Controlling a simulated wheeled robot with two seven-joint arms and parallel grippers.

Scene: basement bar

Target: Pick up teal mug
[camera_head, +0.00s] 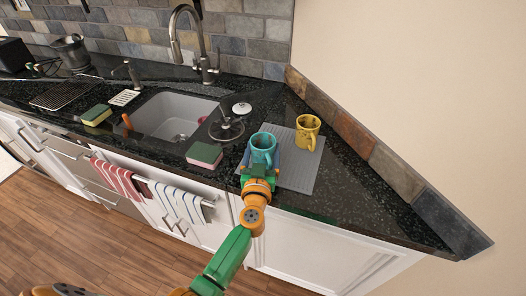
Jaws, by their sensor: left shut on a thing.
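The teal mug (263,144) stands upright near the left side of a grey ribbed mat (303,172) on the dark counter. My left gripper (262,163) reaches it from the front, with its fingers on either side of the mug's body, shut on it. The gripper hides the lower part of the mug. The mug looks to be at or very near the mat; I cannot tell if there is a gap. My right gripper is not in view.
A yellow mug (307,131) stands on the mat to the right and behind. A sponge (205,154) lies left, by the sink (175,117) with its tall faucet (199,45). A stone-tiled wall edge (385,165) bounds the counter's right side. The counter's right front is clear.

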